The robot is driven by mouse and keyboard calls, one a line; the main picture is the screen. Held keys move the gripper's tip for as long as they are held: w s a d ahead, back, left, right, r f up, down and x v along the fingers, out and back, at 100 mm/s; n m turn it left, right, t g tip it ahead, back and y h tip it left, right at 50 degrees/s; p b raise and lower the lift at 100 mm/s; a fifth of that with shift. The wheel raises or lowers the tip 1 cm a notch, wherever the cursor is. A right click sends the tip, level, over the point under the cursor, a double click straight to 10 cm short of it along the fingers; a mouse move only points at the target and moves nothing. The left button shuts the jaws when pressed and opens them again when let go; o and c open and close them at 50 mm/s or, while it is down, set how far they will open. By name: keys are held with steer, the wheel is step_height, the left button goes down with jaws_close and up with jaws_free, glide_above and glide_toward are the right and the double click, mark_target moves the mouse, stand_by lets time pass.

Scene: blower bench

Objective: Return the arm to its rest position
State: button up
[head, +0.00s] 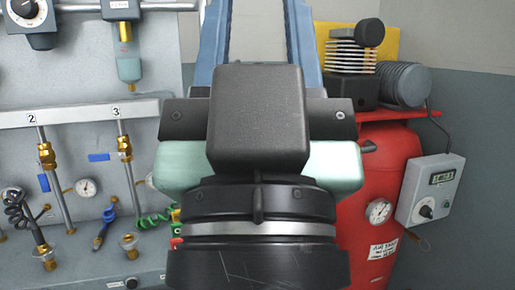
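My arm fills the middle of the head view, close to the camera, as a dark box-shaped housing over a black round section with a silver band. It hides much of what stands behind it. My gripper and its fingertips do not show, so nothing can be seen of what they hold.
On the left is a grey panel with a filter unit (125,50), brass fittings (124,147), a gauge (86,187) and a coiled black hose (17,208). On the right stand a red tank (382,170) with a compressor (352,62) on top and a grey control box (432,190).

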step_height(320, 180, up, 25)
steer(key=p, duration=2.2)
steer(key=shift+p, duration=0.35)
